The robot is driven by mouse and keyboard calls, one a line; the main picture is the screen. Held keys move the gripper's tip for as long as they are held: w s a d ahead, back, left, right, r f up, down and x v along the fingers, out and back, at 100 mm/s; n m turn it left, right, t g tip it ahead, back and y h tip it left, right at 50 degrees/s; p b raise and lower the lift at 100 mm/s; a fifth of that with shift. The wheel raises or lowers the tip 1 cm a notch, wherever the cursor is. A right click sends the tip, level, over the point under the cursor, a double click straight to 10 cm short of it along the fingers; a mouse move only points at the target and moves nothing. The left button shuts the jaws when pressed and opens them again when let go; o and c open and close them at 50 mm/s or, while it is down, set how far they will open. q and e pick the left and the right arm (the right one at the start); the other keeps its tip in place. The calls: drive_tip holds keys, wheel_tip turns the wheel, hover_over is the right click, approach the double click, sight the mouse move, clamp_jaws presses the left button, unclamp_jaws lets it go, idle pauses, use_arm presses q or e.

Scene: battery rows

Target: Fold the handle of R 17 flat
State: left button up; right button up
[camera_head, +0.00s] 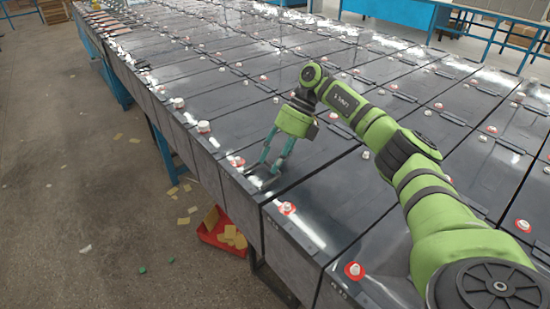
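My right gripper (269,167) reaches down from its green arm to the near edge of the battery rows. Its two teal fingers stand apart with a gap between the tips. A dark handle (262,181) shows just below the fingertips, at the front end of a black battery (318,155). I cannot tell whether the fingers touch the handle or how far it is folded. No label reading R 17 is legible in this view. My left gripper is not in view.
Long rows of black batteries with red and white terminal caps (287,208) fill the table. A red bin (222,240) with yellowish pieces stands on the floor below the edge. Scraps lie on the grey floor (60,200), which is otherwise clear. Blue benches (400,14) stand behind.

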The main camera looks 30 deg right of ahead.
drive_tip(key=shift+d+r, duration=0.1)
drive_tip(key=shift+d, duration=0.05)
drive_tip(key=v, duration=0.7)
drive_tip(key=shift+r, duration=0.35)
drive_tip(key=shift+w+d+r, duration=0.1)
